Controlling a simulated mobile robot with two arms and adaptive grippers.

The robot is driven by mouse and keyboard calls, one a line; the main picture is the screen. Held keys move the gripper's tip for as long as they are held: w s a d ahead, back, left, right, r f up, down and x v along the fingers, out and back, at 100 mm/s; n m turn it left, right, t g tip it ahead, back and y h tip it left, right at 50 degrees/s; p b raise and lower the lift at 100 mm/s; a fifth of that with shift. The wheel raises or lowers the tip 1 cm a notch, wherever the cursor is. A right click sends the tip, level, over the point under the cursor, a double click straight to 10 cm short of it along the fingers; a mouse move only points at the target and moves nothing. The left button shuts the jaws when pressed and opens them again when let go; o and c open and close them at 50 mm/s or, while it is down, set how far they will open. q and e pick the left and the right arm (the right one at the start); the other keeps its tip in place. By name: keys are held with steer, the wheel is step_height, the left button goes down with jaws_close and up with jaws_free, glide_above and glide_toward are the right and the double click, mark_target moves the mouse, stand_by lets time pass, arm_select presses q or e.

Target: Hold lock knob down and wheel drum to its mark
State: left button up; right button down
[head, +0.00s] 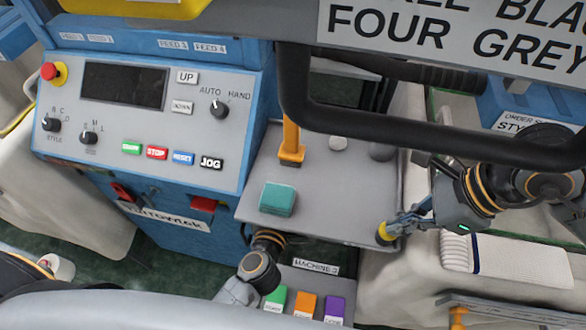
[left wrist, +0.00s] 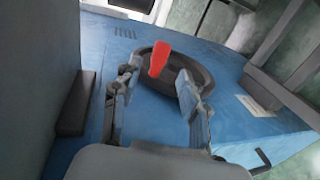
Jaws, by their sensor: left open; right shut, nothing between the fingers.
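My right gripper (head: 396,226) is shut with nothing held, at the front right corner of the grey shelf. Its tips meet a small yellow knob (head: 383,236); I cannot tell whether this is the lock knob or whether it is pressed down. In the left wrist view, my left gripper (left wrist: 158,102) is open on either side of a red handle (left wrist: 158,58). The handle stands on a black round wheel (left wrist: 192,68) against a blue panel. In the head view the left fingers are hidden below the shelf. No drum mark can be made out.
The grey shelf (head: 330,205) carries a teal block (head: 277,198) and an orange lever (head: 291,142). A control panel (head: 120,150) with buttons stands at left. A thick black bar (head: 400,122) crosses the upper right. White knitted cloth (head: 520,260) lies at right.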

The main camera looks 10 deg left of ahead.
arm_select(q)
steer(key=x, duration=0.7)
steer(key=shift+w, duration=0.3)
jaws_close()
steer(key=shift+f, duration=0.1)
